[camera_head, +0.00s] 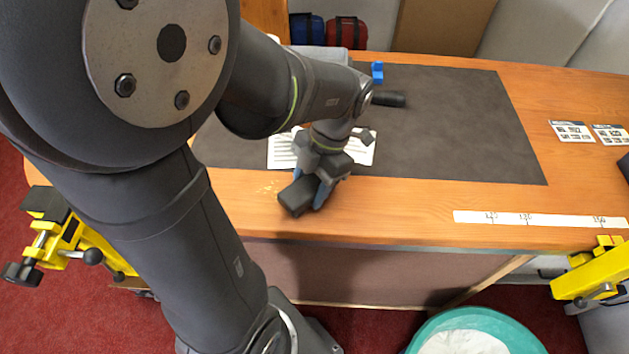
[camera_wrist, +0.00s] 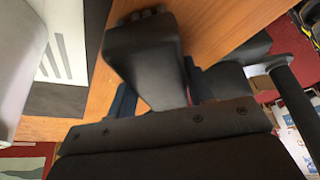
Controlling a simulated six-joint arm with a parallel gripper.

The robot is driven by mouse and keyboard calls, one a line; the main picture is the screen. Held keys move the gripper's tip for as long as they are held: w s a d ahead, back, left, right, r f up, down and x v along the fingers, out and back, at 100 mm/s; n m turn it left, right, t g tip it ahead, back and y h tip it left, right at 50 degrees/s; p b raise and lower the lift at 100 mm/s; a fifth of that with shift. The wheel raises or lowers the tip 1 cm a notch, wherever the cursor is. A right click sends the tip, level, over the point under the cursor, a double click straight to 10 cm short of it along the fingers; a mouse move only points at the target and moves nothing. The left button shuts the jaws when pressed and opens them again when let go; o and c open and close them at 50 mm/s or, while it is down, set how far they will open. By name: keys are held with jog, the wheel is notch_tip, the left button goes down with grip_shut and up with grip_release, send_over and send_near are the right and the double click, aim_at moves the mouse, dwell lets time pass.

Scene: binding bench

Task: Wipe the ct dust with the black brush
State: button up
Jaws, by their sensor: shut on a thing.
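The black brush (camera_head: 296,198) is held in my gripper (camera_head: 317,187), low over or on the bare wood near the bench's front edge. I cannot tell for sure whether it touches the wood. In the wrist view the brush (camera_wrist: 146,62) fills the space between the blue-sided fingers (camera_wrist: 160,98), which are shut on it. The dust (camera_head: 268,187) shows as a faint patch of pale yellow specks on the wood, just left of and slightly behind the brush. Some of it may be hidden by the brush.
A dark mat (camera_head: 455,130) covers the bench's middle, with a printed sheet (camera_head: 281,152) partly under my arm. A black cylindrical thing (camera_head: 390,99) and a blue item (camera_head: 377,71) are behind. A white ruler (camera_head: 540,218) lies front right. Yellow clamps (camera_head: 598,272) grip the front edge; a teal bin (camera_head: 474,321) stands below.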

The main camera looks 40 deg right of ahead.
aim_at(250, 194)
jog(key=shift+w+a, duration=3.8)
jog(key=shift+a, duration=0.05)
jog(key=shift+w, duration=0.3)
jog(key=shift+s+d, duration=0.45)
jog(key=shift+d, duration=0.35)
jog(key=shift+s+d, duration=4.25)
jog(key=shift+s, duration=0.05)
jog(key=shift+w+a, duration=4.9)
jog(key=shift+w, duration=0.05)
notch_tip(250, 194, up, 8)
jog(key=shift+r, duration=0.2)
